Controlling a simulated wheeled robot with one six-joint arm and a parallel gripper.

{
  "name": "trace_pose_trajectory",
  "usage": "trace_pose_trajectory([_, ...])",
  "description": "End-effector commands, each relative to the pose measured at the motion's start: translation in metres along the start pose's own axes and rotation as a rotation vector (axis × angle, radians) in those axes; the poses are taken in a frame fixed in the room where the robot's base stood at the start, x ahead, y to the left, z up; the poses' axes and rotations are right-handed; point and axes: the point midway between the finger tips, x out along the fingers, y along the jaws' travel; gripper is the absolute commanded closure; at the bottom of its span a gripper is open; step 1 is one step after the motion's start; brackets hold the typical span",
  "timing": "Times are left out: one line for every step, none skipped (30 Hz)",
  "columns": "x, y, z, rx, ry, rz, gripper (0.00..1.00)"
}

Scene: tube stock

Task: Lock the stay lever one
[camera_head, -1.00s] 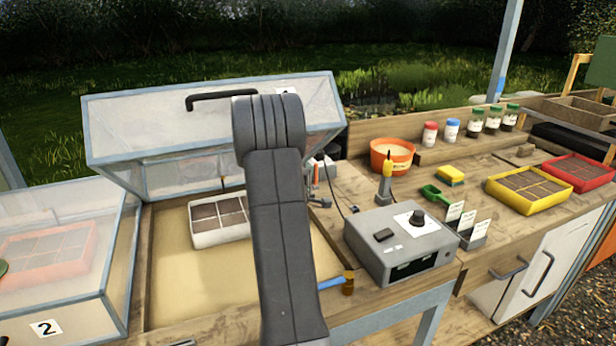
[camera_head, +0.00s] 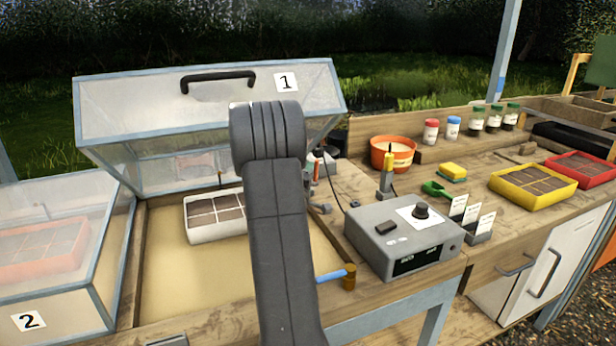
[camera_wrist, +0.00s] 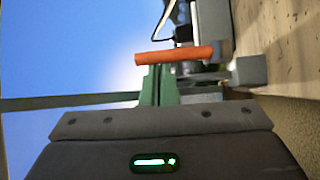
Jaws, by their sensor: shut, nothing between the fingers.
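The lid of cold frame one (camera_head: 150,110), marked 1, stands raised over its box, with a black handle on top. At its right side an orange stay lever (camera_head: 308,176) shows partly behind my arm. In the wrist view the orange lever (camera_wrist: 178,55) lies crosswise just beyond my gripper (camera_wrist: 158,75). The green fingers are shut with nothing between them. Their tips are at or very near the lever; I cannot tell if they touch. A grey bracket (camera_wrist: 245,70) sits beside it.
A seed tray (camera_head: 205,232) sits inside the open frame. The closed frame marked 2 (camera_head: 60,310) is at left. A grey control box (camera_head: 390,255) and a blue lever with a brass-coloured end (camera_head: 333,275) are on the right. Behind are an orange pot (camera_head: 405,160) and jars.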

Motion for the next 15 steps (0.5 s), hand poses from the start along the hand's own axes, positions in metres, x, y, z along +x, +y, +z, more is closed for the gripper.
trace_pose_trajectory([-0.002,-0.004,0.002,0.002,-0.001,0.003,1.0])
trace_pose_trajectory([-0.003,-0.004,0.003,0.002,-0.001,0.001,1.0])
trace_pose_trajectory([-0.004,-0.004,0.004,0.001,-0.001,0.001,1.0])
trace_pose_trajectory([-0.005,-0.003,0.005,0.001,-0.001,0.001,1.0])
trace_pose_trajectory([-0.006,-0.003,0.005,0.0,-0.001,0.001,1.0])
trace_pose_trajectory([-0.008,-0.003,0.006,0.0,-0.001,0.0,1.0])
trace_pose_trajectory([-0.009,-0.003,0.007,0.0,-0.001,0.0,1.0])
trace_pose_trajectory([-0.009,-0.003,0.008,0.0,-0.001,0.0,1.0])
trace_pose_trajectory([-0.011,-0.003,0.009,0.0,-0.001,-0.001,1.0])
trace_pose_trajectory([-0.012,-0.004,0.009,0.0,-0.001,-0.001,1.0])
trace_pose_trajectory([-0.013,-0.004,0.01,0.0,-0.001,-0.001,1.0])
trace_pose_trajectory([-0.013,-0.004,0.011,0.0,-0.001,-0.001,1.0])
trace_pose_trajectory([-0.014,-0.004,0.011,0.0,-0.001,-0.001,1.0])
trace_pose_trajectory([-0.015,-0.004,0.012,0.0,-0.001,-0.001,1.0])
trace_pose_trajectory([-0.016,-0.004,0.013,0.0,-0.001,-0.001,1.0])
